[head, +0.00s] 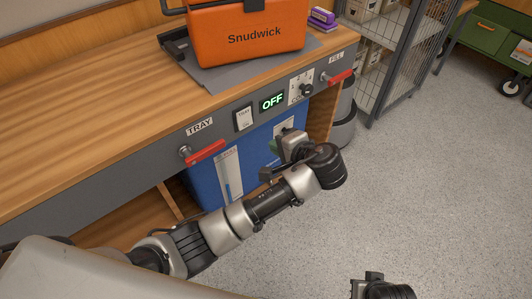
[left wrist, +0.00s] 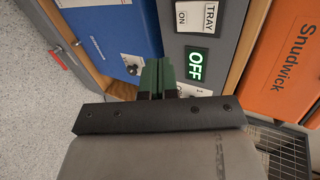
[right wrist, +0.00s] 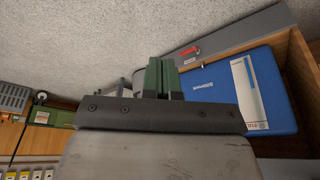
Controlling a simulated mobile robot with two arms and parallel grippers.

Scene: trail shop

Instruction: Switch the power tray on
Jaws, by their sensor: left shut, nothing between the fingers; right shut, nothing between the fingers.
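The grey front panel of the bench carries a white TRAY switch plate (head: 243,117) marked ON. Beside it a display (head: 272,101) reads OFF in green; it also shows in the left wrist view (left wrist: 196,65), right of the fingers. A numbered dial (head: 305,89) sits right of the display. A red lever (head: 207,151) is under the TRAY label, another (head: 341,77) under FILL. My left gripper (head: 288,135) is shut and empty, below the display. Its green fingers (left wrist: 157,65) partly cover the dial area in the left wrist view. My right gripper (right wrist: 163,62) is shut and empty, low over the floor.
An orange Snudwick case (head: 250,30) stands on a grey flat plate (head: 215,74) on the wooden bench (head: 80,115). A blue box (head: 255,150) is under the bench. A wire cage shelf (head: 390,60) stands to the right. Open floor lies in front.

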